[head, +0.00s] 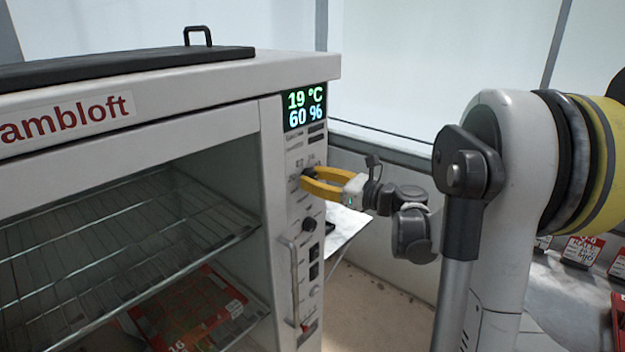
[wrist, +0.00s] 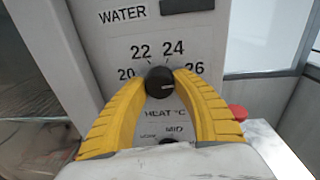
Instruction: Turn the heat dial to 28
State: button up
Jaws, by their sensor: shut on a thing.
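The heat dial (wrist: 159,82) is a small black round knob above the label HEAT °C. Numbers 20, 22, 24 and 26 show around it; any others are hidden behind my fingers. A pale mark on its face points to the right, but the exact value it meets is hidden by the right finger. My gripper (wrist: 160,88) has its two yellow fingers shut on the dial, one on each side. In the head view my gripper (head: 306,181) reaches the cabinet's control panel (head: 291,150) from the right.
A display (head: 305,107) reads 19 °C and 60 %. Another black knob (head: 309,224) sits lower on the panel, near a long vertical handle (head: 292,280). The cabinet's open front shows wire shelves (head: 120,225). A red object (wrist: 238,112) shows right of my fingers.

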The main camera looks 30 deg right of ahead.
jog(key=m, duration=0.4)
jog(key=shift+m+b, duration=0.3)
jog(key=shift+m+t, duration=0.3)
jog(key=shift+m, duration=1.3)
jog(key=o, duration=1.2)
jog(key=shift+o, duration=0.2)
jog(key=v, duration=1.2)
jog(key=shift+f, duration=0.15)
